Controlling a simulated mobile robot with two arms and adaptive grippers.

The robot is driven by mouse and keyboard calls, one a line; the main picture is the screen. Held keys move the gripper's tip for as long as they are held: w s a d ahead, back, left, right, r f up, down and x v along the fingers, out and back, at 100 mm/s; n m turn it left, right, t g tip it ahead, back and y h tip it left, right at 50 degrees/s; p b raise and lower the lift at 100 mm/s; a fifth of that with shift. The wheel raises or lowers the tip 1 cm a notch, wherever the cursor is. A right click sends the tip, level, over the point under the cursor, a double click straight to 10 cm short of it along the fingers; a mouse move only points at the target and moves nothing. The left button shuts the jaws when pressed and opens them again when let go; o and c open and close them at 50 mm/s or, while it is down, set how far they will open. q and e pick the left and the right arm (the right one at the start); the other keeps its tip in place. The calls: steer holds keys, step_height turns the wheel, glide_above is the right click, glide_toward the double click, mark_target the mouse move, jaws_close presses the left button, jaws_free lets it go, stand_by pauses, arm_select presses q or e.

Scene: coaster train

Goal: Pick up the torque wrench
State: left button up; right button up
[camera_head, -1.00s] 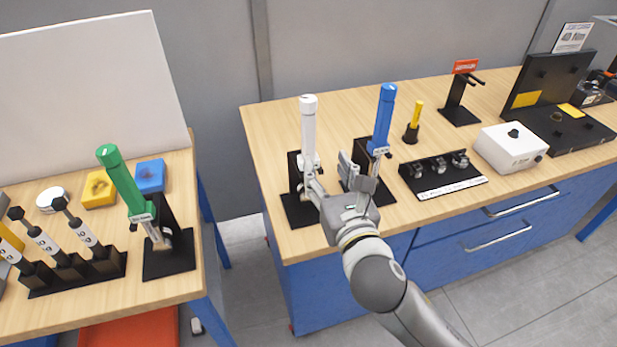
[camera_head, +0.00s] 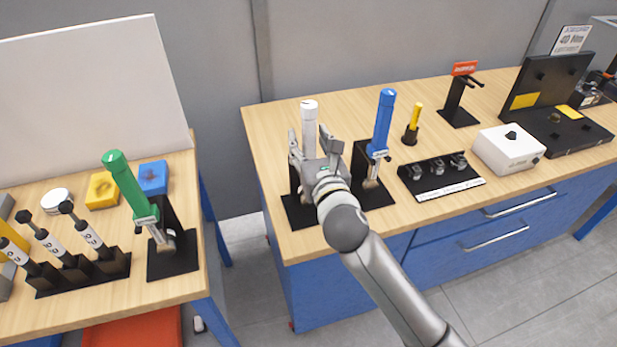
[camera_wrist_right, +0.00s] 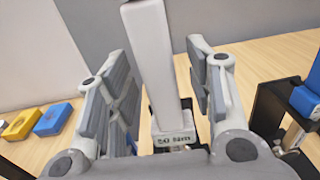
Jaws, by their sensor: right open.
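The white torque wrench (camera_head: 309,122) stands upright in a black stand (camera_head: 298,212) near the left end of the right workbench. My right gripper (camera_head: 315,146) is open, with one finger on each side of the handle; in the wrist view gaps show on both sides. A blue torque wrench (camera_head: 383,120) leans in its stand just to the right. A green torque wrench (camera_head: 128,185) leans in a stand on the left bench. My left gripper is out of view.
A black socket tray (camera_head: 441,177), a yellow-handled tool (camera_head: 413,122) and a white box (camera_head: 508,148) stand farther right. The left bench holds yellow (camera_head: 102,190) and blue blocks (camera_head: 152,177) and several black-and-white tools. A gap separates the benches.

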steer(key=shift+w, duration=0.35)
jaws_close()
stand_by(0.3)
steer(key=shift+r, duration=0.2)
